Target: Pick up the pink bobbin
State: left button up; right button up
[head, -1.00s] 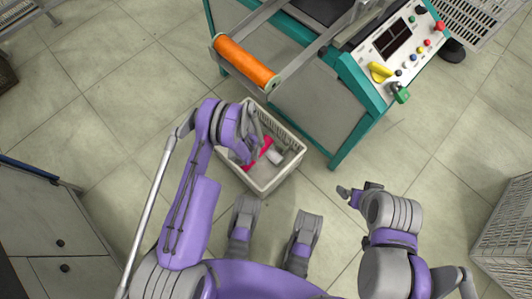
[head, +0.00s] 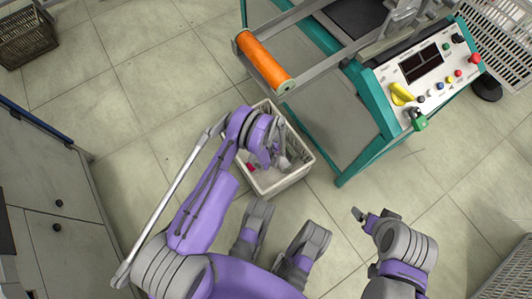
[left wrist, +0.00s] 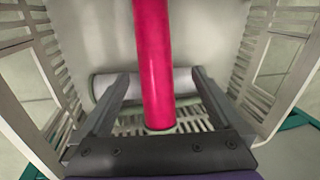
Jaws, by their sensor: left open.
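The pink bobbin (left wrist: 154,65) lies inside the white slatted crate (left wrist: 270,60). In the left wrist view it runs from the top edge down between the two fingers of my left gripper (left wrist: 155,80). The gripper is open, with a gap on both sides of the bobbin. In the head view my left gripper (head: 272,158) reaches down into the crate (head: 268,192). There only a small bit of the pink bobbin (head: 250,167) shows beside my arm. My right gripper (head: 364,216) is to the right of the crate, small in view and away from the bobbins.
A white-grey bobbin (left wrist: 185,82) lies crosswise in the crate, partly covered by the pink one. The machine's teal frame (head: 358,165) stands close right of the crate. An orange roller (head: 263,61) sticks out above and beyond it. Floor left of the crate is clear.

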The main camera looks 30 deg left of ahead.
pick_arm(q)
jog(key=x, duration=0.1)
jog(key=b+x, duration=0.1)
jog(key=x, duration=0.1)
jog(key=d+x, duration=0.1)
jog(key=x, duration=0.1)
jog(key=shift+f+b, duration=0.15)
jog(key=shift+b, duration=0.25)
jog(key=shift+c, duration=0.3)
grip_shut()
